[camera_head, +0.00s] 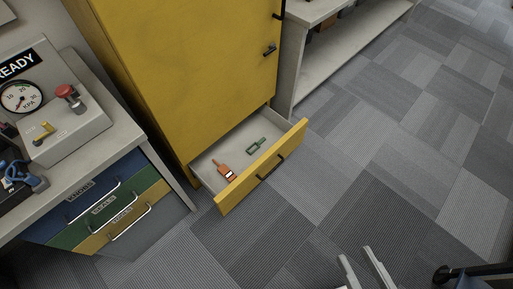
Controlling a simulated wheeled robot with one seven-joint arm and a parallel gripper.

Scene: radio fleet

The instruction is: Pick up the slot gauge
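Two small tools lie in the open bottom drawer (204,172) of the yellow cabinet. One is a green tool (251,148) with an open, frame-like outline, towards the back right. The other is an orange tool (222,168) with a pale patch, nearer the drawer's left front. No label shows which is the slot gauge; the green one has a slot-like opening. My gripper (354,254) shows at the bottom edge as two pale fingers, apart, with only floor between them. It is outside the drawer, to its lower right, touching neither tool.
The yellow cabinet (190,70) stands behind the drawer, whose yellow front (262,166) juts out over the floor. A grey workbench (124,130) with coloured drawers and a gauge box (70,125) is at left. A shelf (335,60) stands behind right.

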